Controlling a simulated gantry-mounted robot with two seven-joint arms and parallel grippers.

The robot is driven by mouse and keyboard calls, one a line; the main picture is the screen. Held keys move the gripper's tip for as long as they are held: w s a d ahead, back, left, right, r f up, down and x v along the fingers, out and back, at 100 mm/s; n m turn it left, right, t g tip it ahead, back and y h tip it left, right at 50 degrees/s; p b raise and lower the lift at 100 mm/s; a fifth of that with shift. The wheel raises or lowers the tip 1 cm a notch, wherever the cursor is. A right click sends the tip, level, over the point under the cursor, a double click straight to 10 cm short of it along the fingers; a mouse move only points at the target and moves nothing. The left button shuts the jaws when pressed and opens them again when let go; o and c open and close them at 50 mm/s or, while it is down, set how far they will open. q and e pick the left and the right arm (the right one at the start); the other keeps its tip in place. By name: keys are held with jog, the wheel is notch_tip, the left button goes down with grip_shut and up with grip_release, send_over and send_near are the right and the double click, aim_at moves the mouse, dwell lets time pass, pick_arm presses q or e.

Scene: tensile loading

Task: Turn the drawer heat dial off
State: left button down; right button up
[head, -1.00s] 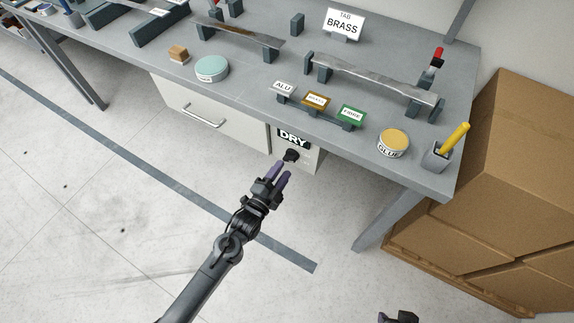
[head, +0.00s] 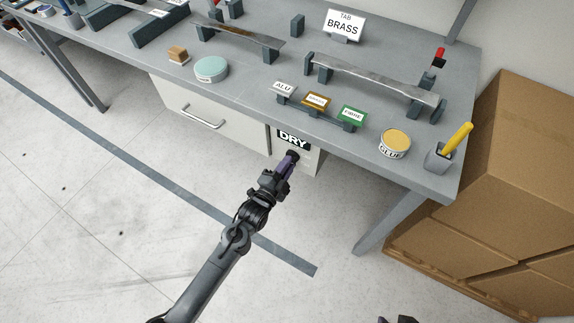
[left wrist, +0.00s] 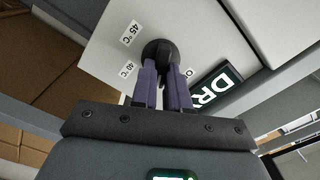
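The heat dial (head: 293,155) is a small black knob on the pale drawer front, below the DRY label (head: 292,139). In the left wrist view the round dial (left wrist: 160,48) sits among a 45 °C mark (left wrist: 130,33), a second, less legible temperature mark (left wrist: 127,69) and a partly hidden mark starting with O (left wrist: 189,72). My left gripper (head: 289,161) is at the dial, its purple fingers (left wrist: 161,75) closed in around the knob's grip. The fingers hide part of the knob, so its pointing direction is unclear. A dark part, apparently of my right gripper (head: 398,319), shows at the bottom edge.
The drawer (head: 205,108) with its bar handle is shut. The grey bench (head: 240,80) above carries labelled tab holders, a glue tin (head: 394,143) and a yellow-handled tool in a cup (head: 440,157). Cardboard boxes (head: 500,170) stand at the right. The floor in front is clear.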

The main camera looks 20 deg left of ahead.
dwell(0.3)
pick_arm(q)
jog(key=shift+a+r+n+p, duration=0.15)
jog(key=shift+n+p, duration=1.75)
jog(key=shift+n, duration=1)
jog(key=shift+a+f+n+p, duration=0.1)
jog(key=shift+n+p, duration=1.8)
jog(key=shift+n, duration=1.3)
jog(key=c, duration=1.1)
grip_release()
